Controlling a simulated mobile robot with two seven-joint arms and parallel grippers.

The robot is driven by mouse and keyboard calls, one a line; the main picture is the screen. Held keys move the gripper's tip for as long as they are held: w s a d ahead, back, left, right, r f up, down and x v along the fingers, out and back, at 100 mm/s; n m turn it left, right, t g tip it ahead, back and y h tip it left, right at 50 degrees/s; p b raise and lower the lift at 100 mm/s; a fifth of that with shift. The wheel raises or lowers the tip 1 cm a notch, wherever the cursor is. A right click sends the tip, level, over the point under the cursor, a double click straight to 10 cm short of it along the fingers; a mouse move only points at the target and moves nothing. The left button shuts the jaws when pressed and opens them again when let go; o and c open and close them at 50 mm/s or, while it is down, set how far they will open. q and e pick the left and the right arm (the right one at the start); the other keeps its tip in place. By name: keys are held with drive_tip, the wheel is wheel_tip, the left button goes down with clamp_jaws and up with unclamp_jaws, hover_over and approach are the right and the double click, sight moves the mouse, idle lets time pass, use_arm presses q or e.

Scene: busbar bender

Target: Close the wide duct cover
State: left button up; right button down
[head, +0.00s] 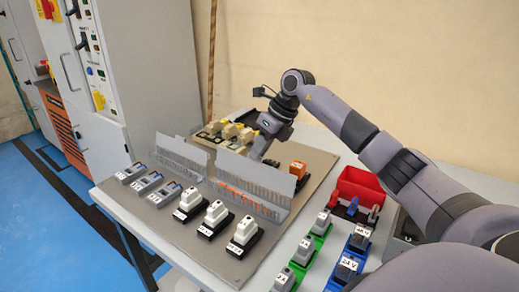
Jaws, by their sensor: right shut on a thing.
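The wide duct (236,203) sits in the middle of the grey mounting board, with orange wires showing along its slotted side. Its cover (262,176), a long grey translucent panel, stands raised and tilted along the duct. My right gripper (259,155) reaches down from behind, at the cover's upper edge, and is shut on the cover. Its fingertips are small and partly hidden here. My left gripper is not in view.
A second slotted duct (181,154) lies to the left. White-topped switches (216,215) stand in front, pale devices (229,131) behind, and an orange relay (297,169) at right. A red bin (355,186) and green and blue trays stand beside the board.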

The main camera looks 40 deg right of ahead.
drive_tip(key=shift+a, duration=0.1)
idle(0.7)
drive_tip(key=shift+s+a+r+h+p, duration=0.25)
drive_tip(key=shift+a+h+p, duration=0.25)
drive_tip(key=shift+h, duration=0.3)
drive_tip(key=shift+s+a+f+n+t+h, duration=0.2)
drive_tip(key=shift+a+h, duration=0.15)
drive_tip(key=shift+a, duration=0.4)
drive_tip(key=shift+s+a+f+n+t+h, duration=0.15)
drive_tip(key=shift+a+h, duration=0.25)
drive_tip(key=shift+a, duration=0.3)
drive_tip(key=shift+s+a+f+n+t+h, duration=0.1)
drive_tip(key=shift+s+a+n+t+h, duration=0.2)
drive_tip(key=shift+a, duration=0.45)
drive_tip(key=c, duration=1.2)
unclamp_jaws()
drive_tip(key=shift+w, duration=0.1)
drive_tip(key=shift+c, duration=0.2)
drive_tip(key=shift+r, duration=0.1)
